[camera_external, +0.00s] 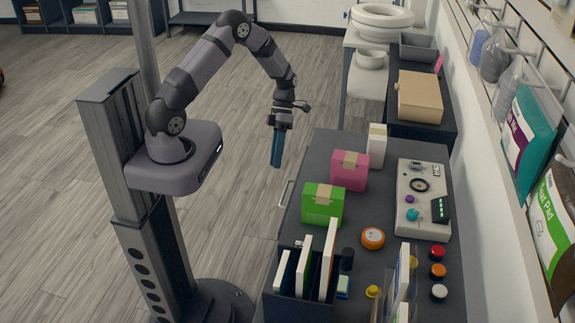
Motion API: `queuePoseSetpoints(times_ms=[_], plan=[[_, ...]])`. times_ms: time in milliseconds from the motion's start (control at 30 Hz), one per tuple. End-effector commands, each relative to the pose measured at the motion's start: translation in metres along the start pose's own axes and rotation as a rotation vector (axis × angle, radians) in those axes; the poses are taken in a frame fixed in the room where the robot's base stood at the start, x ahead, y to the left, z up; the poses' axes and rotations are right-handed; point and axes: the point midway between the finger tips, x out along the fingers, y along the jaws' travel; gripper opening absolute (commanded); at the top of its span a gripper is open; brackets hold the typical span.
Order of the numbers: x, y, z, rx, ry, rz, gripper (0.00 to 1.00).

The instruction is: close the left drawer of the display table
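The display table (335,210) is dark grey and stands at the lower right, with many items on top. A pale drawer handle (286,193) shows at its left side. The drawer fronts are mostly hidden from this high angle, so I cannot tell how far any drawer stands out. My gripper (277,160) points down in the air, above and beyond the handle in the picture, left of the table's far corner. Its end shows as a narrow blue shape. I cannot tell whether its fingers are apart.
Near the table's left edge stand a green box (322,204), a pink box (350,171) and a white box (377,146). A dark holder with upright white panels (328,260) is at the front. A control panel (422,200) lies right. The floor (235,215) left of the table is clear.

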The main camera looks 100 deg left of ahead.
Motion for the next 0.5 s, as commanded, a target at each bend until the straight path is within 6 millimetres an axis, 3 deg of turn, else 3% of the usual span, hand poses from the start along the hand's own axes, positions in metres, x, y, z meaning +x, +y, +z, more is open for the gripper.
queuePoseSetpoints(times_ms=[500], plan=[[-0.064,0.066,0.002,0.196,0.194,0.27,0.28]])
